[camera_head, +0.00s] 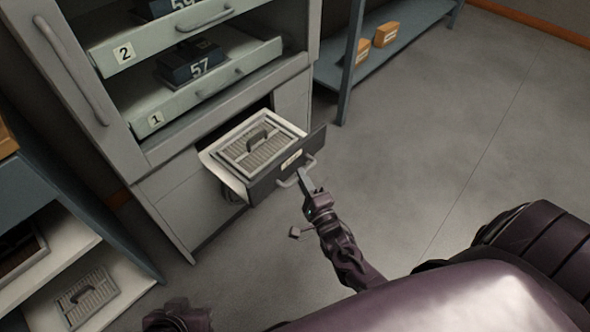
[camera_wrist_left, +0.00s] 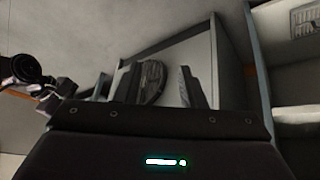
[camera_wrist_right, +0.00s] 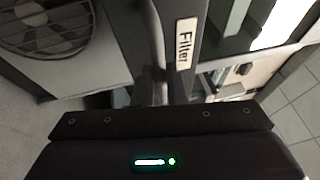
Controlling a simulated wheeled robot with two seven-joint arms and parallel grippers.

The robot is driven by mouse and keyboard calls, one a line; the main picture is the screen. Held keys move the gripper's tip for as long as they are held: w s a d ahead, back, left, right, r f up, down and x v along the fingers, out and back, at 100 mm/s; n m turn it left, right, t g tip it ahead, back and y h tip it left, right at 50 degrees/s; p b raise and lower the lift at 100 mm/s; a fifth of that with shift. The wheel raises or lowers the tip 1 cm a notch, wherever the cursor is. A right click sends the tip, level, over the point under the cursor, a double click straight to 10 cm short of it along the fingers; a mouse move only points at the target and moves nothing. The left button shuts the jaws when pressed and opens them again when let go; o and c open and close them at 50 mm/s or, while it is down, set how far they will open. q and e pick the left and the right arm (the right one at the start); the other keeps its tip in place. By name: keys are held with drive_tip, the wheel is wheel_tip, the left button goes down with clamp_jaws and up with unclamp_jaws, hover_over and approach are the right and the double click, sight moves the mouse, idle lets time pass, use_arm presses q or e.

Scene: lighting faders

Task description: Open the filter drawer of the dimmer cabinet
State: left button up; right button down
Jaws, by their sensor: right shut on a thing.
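The dimmer cabinet (camera_head: 172,192) stands on the left of the head view. My right gripper (camera_head: 303,180) is shut on the drawer's bar handle (camera_head: 285,183). In the right wrist view its fingers (camera_wrist_right: 163,85) are at the handle, beside the drawer front's "Filter" label (camera_wrist_right: 186,44). My left gripper (camera_wrist_left: 158,90) is open and empty in the left wrist view, apart from the cabinet. In the head view only part of my left arm shows.
Trays labelled 2 (camera_head: 124,54) and 1 (camera_head: 155,121) hold dimmer packs above the drawer. A shelf at the lower left holds another filter (camera_head: 87,297). A blue rack (camera_head: 347,75) with boxes stands behind. The floor on the right is clear. A fan (camera_wrist_right: 45,25) shows in the right wrist view.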

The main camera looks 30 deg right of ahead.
use_arm(q)
drive_tip(key=shift+s+a+p, duration=0.1)
drive_tip(key=shift+a+p, duration=0.25)
drive_tip(key=shift+a, duration=0.15)
use_arm(e)
drive_tip(key=shift+s+d, duration=0.2)
drive_tip(key=shift+s, duration=0.3)
drive_tip(key=shift+s+d, duration=0.15)
drive_tip(key=shift+s, duration=0.35)
use_arm(q)
drive_tip(key=shift+g+y, duration=0.3)
use_arm(e)
drive_tip(key=shift+s, duration=0.1)
drive_tip(key=c, duration=1.5)
unclamp_jaws()
use_arm(q)
drive_tip(key=shift+a, duration=0.1)
drive_tip(key=shift+s+a+g+y+p, duration=0.1)
drive_tip(key=shift+a+g+y+p, duration=0.2)
drive_tip(key=shift+a+p, duration=0.3)
use_arm(e)
drive_tip(key=s, duration=0.2)
drive_tip(key=s+f, duration=0.1)
drive_tip(key=s, duration=0.4)
drive_tip(key=shift+s+a+f, duration=0.15)
drive_tip(key=shift+s+f, duration=0.05)
drive_tip(key=shift+s, duration=0.1)
